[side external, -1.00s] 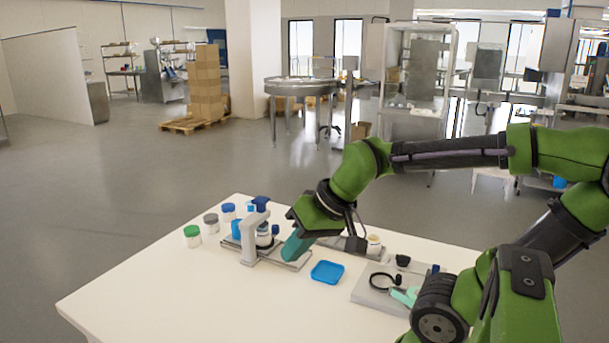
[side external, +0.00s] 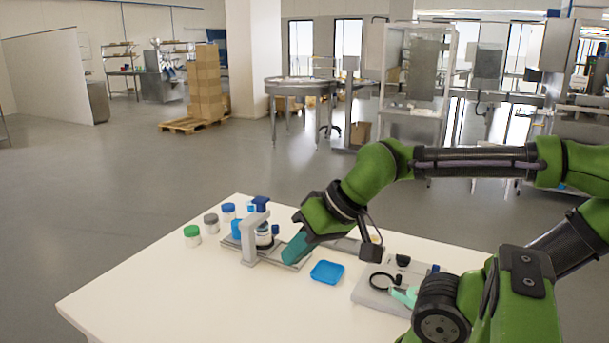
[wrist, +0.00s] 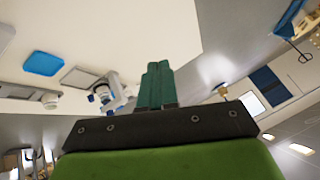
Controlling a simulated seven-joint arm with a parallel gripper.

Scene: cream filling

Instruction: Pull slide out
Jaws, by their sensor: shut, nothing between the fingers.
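The slide (side external: 296,252) is a flat grey plate that reaches out at the right of the grey press stand (side external: 252,238) with the blue top. A jar with a dark blue band (side external: 264,237) stands in the press. My gripper (side external: 289,257) has teal fingers, shut and empty, and is angled down over the slide. Whether the fingertips touch the slide cannot be told. In the wrist view the two fingers (wrist: 156,66) lie side by side, and the press with blue parts (wrist: 110,92) is just left of them.
A blue square tray (side external: 327,272) lies on the white table (side external: 200,300) in front of my gripper. Jars with green (side external: 192,233), grey (side external: 211,222) and blue (side external: 229,211) lids stand left of the press. A grey board with a black ring (side external: 372,290) is at the right. The front left table is clear.

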